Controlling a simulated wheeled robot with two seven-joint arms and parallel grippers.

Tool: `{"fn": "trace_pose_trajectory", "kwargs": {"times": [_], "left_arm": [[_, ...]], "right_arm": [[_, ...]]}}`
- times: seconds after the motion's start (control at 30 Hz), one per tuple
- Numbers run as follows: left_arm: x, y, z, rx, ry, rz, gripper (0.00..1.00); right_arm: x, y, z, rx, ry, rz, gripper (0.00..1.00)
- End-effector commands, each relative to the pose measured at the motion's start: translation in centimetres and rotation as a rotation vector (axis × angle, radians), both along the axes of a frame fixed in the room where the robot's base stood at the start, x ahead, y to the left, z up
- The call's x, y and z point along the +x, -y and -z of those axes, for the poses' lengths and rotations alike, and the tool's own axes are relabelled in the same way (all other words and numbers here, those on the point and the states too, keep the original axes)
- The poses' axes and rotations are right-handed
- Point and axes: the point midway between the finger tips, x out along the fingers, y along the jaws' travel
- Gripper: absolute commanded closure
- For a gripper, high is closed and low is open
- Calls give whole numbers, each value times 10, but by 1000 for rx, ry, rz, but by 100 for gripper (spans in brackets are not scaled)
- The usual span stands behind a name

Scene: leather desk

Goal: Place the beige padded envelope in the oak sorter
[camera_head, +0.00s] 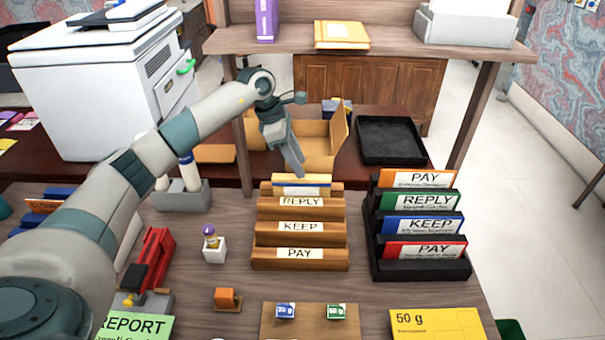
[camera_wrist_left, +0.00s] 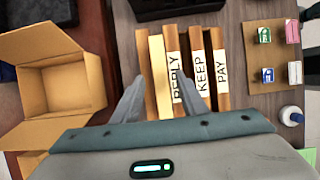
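The oak sorter (camera_head: 298,265) stands mid-desk, with tiers labelled REPLY, KEEP and PAY; it also shows in the left wrist view (camera_wrist_left: 222,95). A beige padded envelope (camera_wrist_left: 157,60) stands on edge in its rear slot, behind the REPLY label. In the head view its top edge (camera_head: 312,178) shows above that tier, with a blue strip near it. My left gripper (camera_head: 297,172) is over the rear of the sorter, pointing down. In the wrist view its fingers (camera_wrist_left: 162,85) are apart, one on each side of the envelope, with gaps visible. My right gripper is out of view.
A black sorter (camera_head: 420,268) with coloured PAY, REPLY and KEEP folders stands right of the oak one. An open cardboard box (camera_head: 318,155) and a black tray (camera_head: 390,140) lie behind. A yellow 50 g envelope (camera_head: 437,325) lies at front right. A shelf (camera_head: 370,45) spans above.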

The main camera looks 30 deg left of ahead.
Motion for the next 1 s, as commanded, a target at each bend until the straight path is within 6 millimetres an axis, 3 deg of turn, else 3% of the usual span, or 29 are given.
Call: {"fn": "trace_pose_trajectory", "kwargs": {"times": [0.3, 1.0], "left_arm": [[-4, -8, -22, 0, 0, 0, 61], [-4, -8, -22, -1, -1, -1, 61]], "right_arm": [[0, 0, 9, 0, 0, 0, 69], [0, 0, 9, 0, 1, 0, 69]]}}
